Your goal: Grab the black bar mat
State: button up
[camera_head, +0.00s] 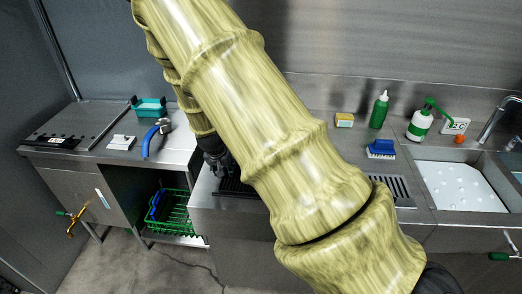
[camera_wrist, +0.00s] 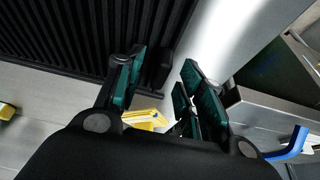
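The black bar mat (camera_head: 231,187) lies on the steel counter, mostly hidden behind my arm in the head view. In the wrist view the ribbed mat (camera_wrist: 60,30) fills the upper left. My gripper (camera_wrist: 163,82) is open, with teal pads apart. The left finger overlaps the mat's edge in the picture, and a dark piece shows just beyond it between the fingers. I cannot tell whether they touch. In the head view my gripper (camera_head: 217,163) is beside the mat's left end, partly covered by my arm.
Blue-handled pliers (camera_head: 156,136) and a teal container (camera_head: 149,107) are on the left counter. A green wire basket (camera_head: 175,212) is below. A yellow sponge (camera_head: 345,119), green bottle (camera_head: 380,109), blue brush (camera_head: 381,149) and sink (camera_head: 460,186) are at right.

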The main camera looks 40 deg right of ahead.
jog(key=shift+f, duration=0.2)
jog(key=shift+c, duration=0.4)
grip_shut()
jog(key=shift+w+r, duration=0.1)
jog(key=shift+r, duration=0.1)
